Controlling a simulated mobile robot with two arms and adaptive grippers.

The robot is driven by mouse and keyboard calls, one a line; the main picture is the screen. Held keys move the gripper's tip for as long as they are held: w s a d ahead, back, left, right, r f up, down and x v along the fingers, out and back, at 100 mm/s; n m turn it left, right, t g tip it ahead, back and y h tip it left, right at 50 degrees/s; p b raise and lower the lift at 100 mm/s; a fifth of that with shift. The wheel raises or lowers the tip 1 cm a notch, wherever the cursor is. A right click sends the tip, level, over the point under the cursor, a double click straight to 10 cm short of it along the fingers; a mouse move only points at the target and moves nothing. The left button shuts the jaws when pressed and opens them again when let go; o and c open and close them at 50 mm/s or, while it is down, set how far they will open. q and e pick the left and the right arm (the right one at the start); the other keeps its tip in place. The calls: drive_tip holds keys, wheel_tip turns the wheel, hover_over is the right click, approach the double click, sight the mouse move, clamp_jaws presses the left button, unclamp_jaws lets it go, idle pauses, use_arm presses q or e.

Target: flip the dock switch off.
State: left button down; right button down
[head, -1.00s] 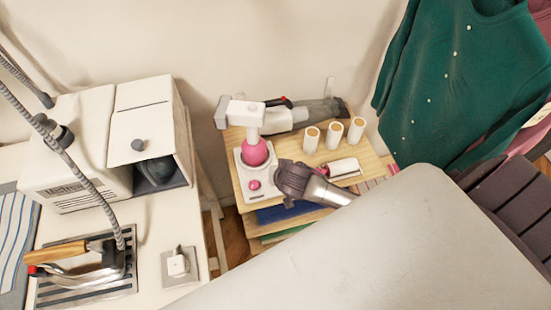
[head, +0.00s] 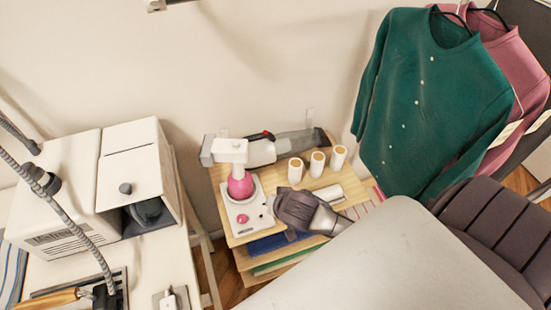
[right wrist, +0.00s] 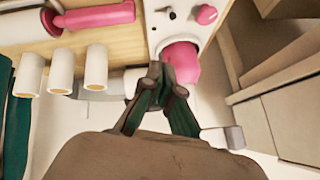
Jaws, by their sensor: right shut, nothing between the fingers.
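The white dock (head: 240,205), with a pink ball and a pink knob (head: 242,219), stands at the left of the wooden shelf. In the right wrist view, a small black switch (right wrist: 172,14) is on the white panel (right wrist: 190,28) beside the pink knob (right wrist: 207,14). In the head view I cannot make the switch out clearly. My right gripper (head: 278,206) is just right of the dock in the head view. In the right wrist view its shut, empty fingertips (right wrist: 160,72) overlap the edge of the pink ball (right wrist: 182,60). I cannot tell whether they touch it. My left gripper is out of view.
Several items share the shelf: three cream spools (head: 317,164), a handheld vacuum (head: 262,150) behind and a white roller (head: 328,195). A steam station (head: 80,190) stands left. A large grey surface (head: 380,265) fills the front. A green cardigan (head: 430,105) hangs right.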

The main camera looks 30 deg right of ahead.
drive_tip(key=shift+s+v, duration=0.2)
drive_tip(key=shift+v, duration=1.1)
drive_tip(key=shift+f, duration=0.2)
drive_tip(key=s+a+r+n+g+y, duration=0.1)
drive_tip(key=s+a+r+n+g, duration=0.1)
drive_tip(key=s+n, duration=0.35)
drive_tip(key=s+a+r+n+g, duration=0.2)
drive_tip(key=s+n, duration=0.1)
drive_tip(key=s, duration=0.5)
drive_tip(key=s+f+g+b, duration=0.1)
drive_tip(key=s+f+b, duration=0.2)
drive_tip(key=f, duration=2.7)
drive_tip(key=s+d+f+g+b, duration=0.1)
drive_tip(key=s+d+f, duration=0.2)
drive_tip(key=s+f, duration=1.3)
drive_tip(key=shift+f+g+b, duration=0.25)
drive_tip(key=shift+g+b, duration=0.05)
drive_tip(key=shift+n, duration=0.25)
